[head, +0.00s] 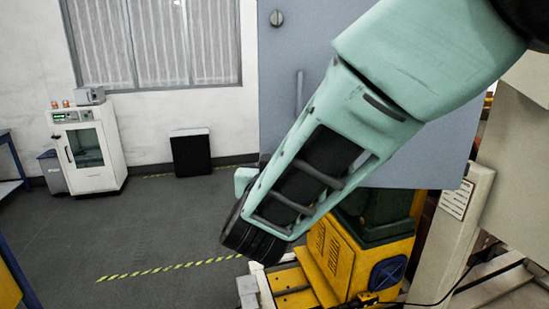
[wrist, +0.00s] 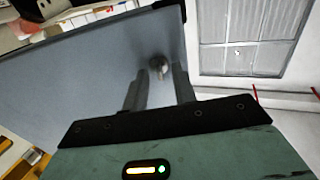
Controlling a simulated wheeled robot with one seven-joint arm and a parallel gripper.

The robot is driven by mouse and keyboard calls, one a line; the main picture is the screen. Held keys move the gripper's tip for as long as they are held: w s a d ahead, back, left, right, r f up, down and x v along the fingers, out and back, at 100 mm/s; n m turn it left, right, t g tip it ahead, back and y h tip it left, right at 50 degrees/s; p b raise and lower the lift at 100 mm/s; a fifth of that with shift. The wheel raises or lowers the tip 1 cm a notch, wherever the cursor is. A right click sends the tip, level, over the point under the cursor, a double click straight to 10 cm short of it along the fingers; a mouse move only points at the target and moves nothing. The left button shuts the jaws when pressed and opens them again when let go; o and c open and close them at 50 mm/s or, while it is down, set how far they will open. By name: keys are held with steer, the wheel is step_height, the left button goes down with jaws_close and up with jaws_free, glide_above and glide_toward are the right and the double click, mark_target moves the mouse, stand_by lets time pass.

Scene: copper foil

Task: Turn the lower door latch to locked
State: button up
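The blue-grey door (head: 290,50) hangs open-looking at the centre of the head view, partly behind my arm. A round metal latch (head: 277,18) sits near its top left edge, and a vertical bar handle (head: 299,90) is below it. In the wrist view a round grey latch (wrist: 158,63) stands on the door panel (wrist: 70,80). I cannot tell for sure that it is the lower one, nor read its setting. My gripper (wrist: 159,72) is open, its two fingers apart, with the latch showing between and beyond their tips. Contact cannot be told.
A yellow and green machine (head: 345,250) stands below my arm. A white cabinet (head: 87,150) and a black panel (head: 191,153) stand by the back wall. A window (wrist: 243,42) is right of the door in the wrist view. The floor (head: 150,230) at left is mostly clear.

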jaws_close()
steer(key=shift+f+m+b, duration=0.15)
steer(key=shift+m+b, duration=0.25)
steer(key=shift+b, duration=0.35)
steer(key=m+b, duration=0.5)
steer(key=b, duration=0.3)
steer(key=m+b, duration=0.6)
steer(key=b, duration=0.3)
steer(key=m+b, duration=0.6)
steer(key=b, duration=0.2)
steer(key=shift+d+f+b, duration=0.15)
steer(key=shift+d+b, duration=0.1)
steer(key=shift+b, duration=0.05)
steer(key=shift+m, duration=0.3)
